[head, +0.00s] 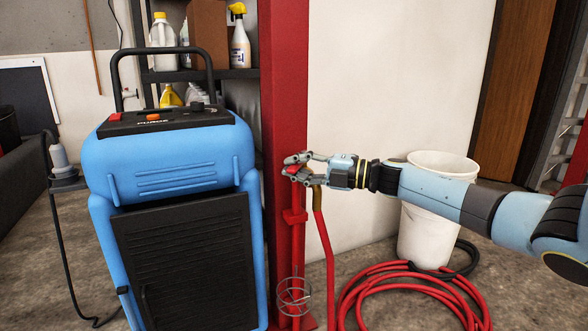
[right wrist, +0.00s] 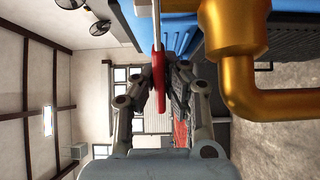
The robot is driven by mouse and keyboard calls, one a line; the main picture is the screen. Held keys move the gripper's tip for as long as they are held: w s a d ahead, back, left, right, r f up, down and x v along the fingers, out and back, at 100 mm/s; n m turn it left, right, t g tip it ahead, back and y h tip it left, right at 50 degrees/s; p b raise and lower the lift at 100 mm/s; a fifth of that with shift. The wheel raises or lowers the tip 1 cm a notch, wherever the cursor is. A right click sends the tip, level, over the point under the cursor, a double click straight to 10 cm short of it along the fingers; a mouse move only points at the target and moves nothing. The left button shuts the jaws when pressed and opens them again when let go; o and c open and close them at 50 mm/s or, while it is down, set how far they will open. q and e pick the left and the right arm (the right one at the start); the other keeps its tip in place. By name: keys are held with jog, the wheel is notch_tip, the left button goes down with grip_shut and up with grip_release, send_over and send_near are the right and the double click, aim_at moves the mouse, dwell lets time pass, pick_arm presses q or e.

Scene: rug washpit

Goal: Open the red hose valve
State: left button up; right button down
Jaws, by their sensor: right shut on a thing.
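The red hose valve's handle (right wrist: 159,75) shows in the right wrist view as a narrow red lever on a thin stem. My right gripper (right wrist: 160,92) is shut on this handle, with a finger on each side. The brass valve body and bent pipe (right wrist: 233,40) are beside the handle in that view. In the head view my right gripper (head: 296,167) is at the red post, and its fingers hide most of the valve. A red hose (head: 325,250) hangs down from below the gripper. My left gripper is not in view.
A blue machine (head: 165,165) stands close left of the red post (head: 285,80). A white bucket (head: 425,235) stands under my right arm, beside a coiled red hose (head: 385,285) on the floor. A shelf (head: 205,74) with bottles is behind the machine.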

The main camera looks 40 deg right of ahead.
jog(key=shift+f, duration=0.1)
jog(key=c, duration=1.4)
grip_release()
jog(key=v, duration=1.2)
jog(key=shift+c, duration=0.2)
